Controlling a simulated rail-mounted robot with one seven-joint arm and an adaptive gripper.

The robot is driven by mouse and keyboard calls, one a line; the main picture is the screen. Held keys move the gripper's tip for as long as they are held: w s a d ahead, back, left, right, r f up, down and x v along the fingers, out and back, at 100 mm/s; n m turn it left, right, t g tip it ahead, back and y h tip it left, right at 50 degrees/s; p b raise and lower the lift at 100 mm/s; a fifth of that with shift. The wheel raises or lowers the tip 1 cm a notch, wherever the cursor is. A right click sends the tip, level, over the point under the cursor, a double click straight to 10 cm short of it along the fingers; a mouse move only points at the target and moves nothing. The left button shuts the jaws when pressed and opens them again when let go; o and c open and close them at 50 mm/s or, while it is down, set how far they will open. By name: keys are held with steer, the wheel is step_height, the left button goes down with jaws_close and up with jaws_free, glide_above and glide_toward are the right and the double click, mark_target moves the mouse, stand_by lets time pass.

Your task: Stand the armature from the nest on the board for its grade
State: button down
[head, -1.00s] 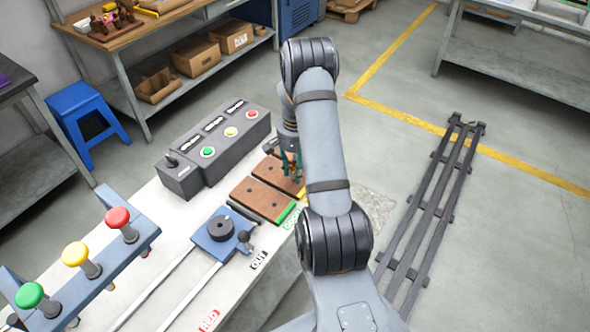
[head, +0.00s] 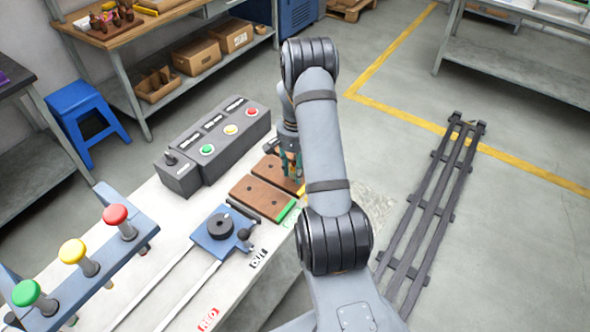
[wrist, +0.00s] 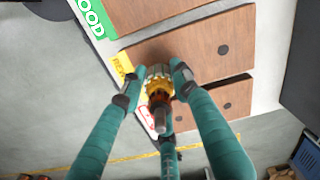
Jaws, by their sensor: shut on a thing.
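My gripper (wrist: 154,84) has teal fingers with dark tips, closed around the armature (wrist: 159,92), which shows a grey core, yellow-orange winding and a shaft pointing toward the camera. The armature is over the middle wooden board (wrist: 190,48), beside its yellow label (wrist: 122,66); whether it touches the board cannot be told. In the head view my gripper (head: 291,168) is low over the boards, and my arm hides part of them. The green-edged board (head: 262,199) is nearer, and its GOOD label (wrist: 89,17) shows in the wrist view. A third board (wrist: 215,105) has a red label.
A blue block with a black round top (head: 220,227) sits on rails by the OUT label (head: 258,258). A grey control box (head: 212,148) with coloured buttons stands behind. A blue rack with green, yellow and red knobs (head: 115,214) is at left.

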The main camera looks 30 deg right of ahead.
steer(key=c, duration=1.2)
jaws_free()
step_height(320, 180, up, 12)
steer(key=shift+f, duration=0.1)
step_height(320, 180, up, 12)
steer(key=shift+r, duration=0.1)
stand_by(0.4)
